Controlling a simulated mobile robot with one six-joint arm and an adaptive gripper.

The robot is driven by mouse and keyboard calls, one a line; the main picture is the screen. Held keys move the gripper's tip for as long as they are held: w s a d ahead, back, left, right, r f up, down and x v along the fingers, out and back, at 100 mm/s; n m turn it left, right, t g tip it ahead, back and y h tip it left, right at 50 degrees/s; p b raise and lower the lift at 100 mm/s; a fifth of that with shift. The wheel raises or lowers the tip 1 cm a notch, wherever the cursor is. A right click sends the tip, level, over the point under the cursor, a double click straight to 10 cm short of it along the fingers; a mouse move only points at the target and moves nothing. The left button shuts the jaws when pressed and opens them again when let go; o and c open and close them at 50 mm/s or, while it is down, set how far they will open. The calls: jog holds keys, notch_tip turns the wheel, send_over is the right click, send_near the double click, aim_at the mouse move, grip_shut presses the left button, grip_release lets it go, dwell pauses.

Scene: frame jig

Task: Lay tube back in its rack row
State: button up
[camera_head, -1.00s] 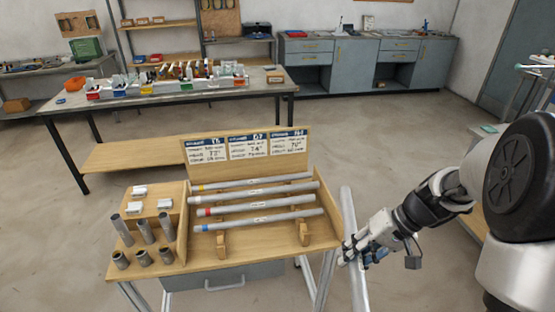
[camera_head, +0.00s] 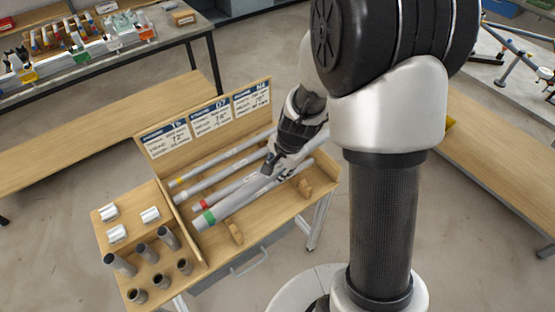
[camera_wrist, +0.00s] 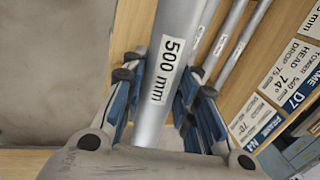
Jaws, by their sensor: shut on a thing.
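My gripper (camera_head: 274,166) is shut on a grey tube with a green band (camera_head: 209,217). In the wrist view the blue-sided fingers (camera_wrist: 160,105) sit on either side of this tube (camera_wrist: 181,30), which bears a "500 mm" label. The held tube lies along the front of the wooden rack (camera_head: 312,194), roughly parallel to the other tubes and nearest the front. Whether it touches the rack's supports cannot be told. Behind it lie a red-banded tube (camera_head: 216,197), a plain-looking tube (camera_head: 218,178) and a yellow-banded tube (camera_head: 210,166). My arm hides their right parts.
A signboard (camera_head: 212,118) stands along the rack's back. On the left are short upright pipe pieces (camera_head: 167,238) and white blocks (camera_head: 150,215). A bench with bins (camera_head: 182,40) is behind.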

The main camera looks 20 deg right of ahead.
jog(key=shift+w+a+r+m, duration=0.1)
jog(key=shift+w+r+m, duration=0.1)
jog(key=shift+m, duration=0.2)
jog(key=shift+f, duration=0.15)
notch_tip(320, 180, down, 20)
jog(key=b, duration=1.8)
jog(key=shift+b, duration=0.35)
jog(key=shift+f, duration=0.3)
dwell(0.3)
jog(key=o, duration=1.1)
